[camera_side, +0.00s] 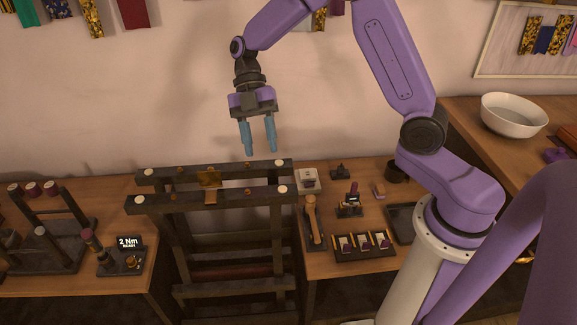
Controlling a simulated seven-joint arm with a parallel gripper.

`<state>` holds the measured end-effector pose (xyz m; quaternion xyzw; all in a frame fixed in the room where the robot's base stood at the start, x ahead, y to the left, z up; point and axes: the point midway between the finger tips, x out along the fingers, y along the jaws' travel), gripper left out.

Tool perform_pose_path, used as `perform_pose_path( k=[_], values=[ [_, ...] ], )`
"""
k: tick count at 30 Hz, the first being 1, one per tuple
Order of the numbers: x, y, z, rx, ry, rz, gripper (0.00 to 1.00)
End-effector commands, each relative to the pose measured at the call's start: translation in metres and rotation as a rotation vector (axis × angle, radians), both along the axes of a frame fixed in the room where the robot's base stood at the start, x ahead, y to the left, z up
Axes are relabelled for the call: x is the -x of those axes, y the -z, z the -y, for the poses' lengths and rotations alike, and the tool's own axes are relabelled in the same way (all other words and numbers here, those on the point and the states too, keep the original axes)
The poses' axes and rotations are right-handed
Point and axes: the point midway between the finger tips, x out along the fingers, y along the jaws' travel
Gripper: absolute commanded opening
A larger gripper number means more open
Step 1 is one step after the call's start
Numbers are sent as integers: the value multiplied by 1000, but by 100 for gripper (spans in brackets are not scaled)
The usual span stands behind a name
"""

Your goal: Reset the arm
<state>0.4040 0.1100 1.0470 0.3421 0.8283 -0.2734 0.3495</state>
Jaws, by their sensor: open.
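My gripper (259,149) is at the upper middle of the side view. Its two blue fingers point down and stand apart, with nothing between them. It hangs in the air above the dark wooden frame (232,196), clear of it. My purple arm reaches over from the right. A small brass-coloured piece (209,180) sits on the frame's top rails, below and left of my gripper.
A wooden bench at left holds dark stands with spools (32,189) and a "2 Nm READY" display (129,243). The right bench holds a tray with several small pieces (363,246) and a wooden-handled tool (312,217). A white bowl (513,115) stands at far right.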

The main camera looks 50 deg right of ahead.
Motion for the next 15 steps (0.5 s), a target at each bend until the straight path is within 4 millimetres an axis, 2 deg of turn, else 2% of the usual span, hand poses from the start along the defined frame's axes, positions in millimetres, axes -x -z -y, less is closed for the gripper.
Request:
perform_pose_path(
  k=[1,7,15],
  values=[
    [14,-5,-3,64,20,-1,44],
    [64,-16,-5,324,164,14,44],
    [130,-25,6,573,411,112,44]
  ],
)
